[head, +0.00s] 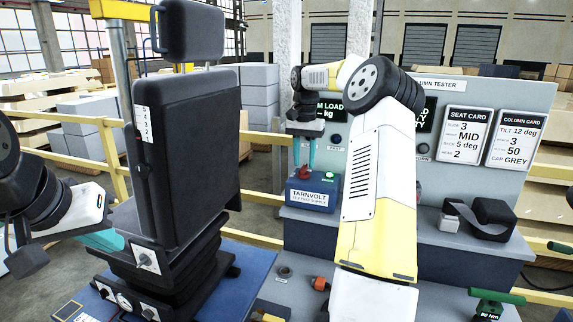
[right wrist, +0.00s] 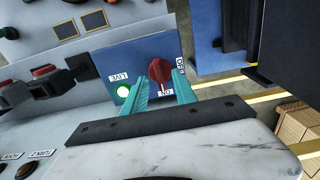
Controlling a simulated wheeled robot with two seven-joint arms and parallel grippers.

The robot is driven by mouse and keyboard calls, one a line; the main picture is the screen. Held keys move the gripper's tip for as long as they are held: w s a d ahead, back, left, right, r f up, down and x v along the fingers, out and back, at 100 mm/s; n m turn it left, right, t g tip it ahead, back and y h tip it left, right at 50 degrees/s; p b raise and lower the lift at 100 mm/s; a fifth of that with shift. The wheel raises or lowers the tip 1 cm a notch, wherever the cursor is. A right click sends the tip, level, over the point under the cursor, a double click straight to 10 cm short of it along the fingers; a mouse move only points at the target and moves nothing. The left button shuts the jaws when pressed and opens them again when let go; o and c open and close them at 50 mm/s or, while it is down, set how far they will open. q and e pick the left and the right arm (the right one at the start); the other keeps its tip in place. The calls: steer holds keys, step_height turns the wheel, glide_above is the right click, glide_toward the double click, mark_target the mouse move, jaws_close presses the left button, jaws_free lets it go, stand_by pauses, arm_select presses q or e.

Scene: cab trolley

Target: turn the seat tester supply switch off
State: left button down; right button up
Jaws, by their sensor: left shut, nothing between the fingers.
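The blue supply box (head: 306,197), lettered TARNVOLT, stands on the grey bench. Its red switch knob (head: 303,173) is on top; in the right wrist view the knob (right wrist: 157,70) lies along the line to the ON label (right wrist: 165,93), with the OFF label (right wrist: 181,65) to its right. The green lamp (right wrist: 124,91) beside LIVE is lit. My right gripper (right wrist: 160,80) is open, its teal fingers on either side of the knob with visible gaps. It points down over the box in the head view (head: 304,155). My left gripper (head: 104,240) is shut and empty, partly hidden by the seat.
A black seat (head: 185,150) stands on a blue table at left. A black strapped item (head: 492,217) lies on the bench at right. Two cards (head: 467,135) stand on the panel behind. My right arm covers the middle of the bench.

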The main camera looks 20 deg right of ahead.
steer(key=shift+f, duration=0.9)
jaws_close()
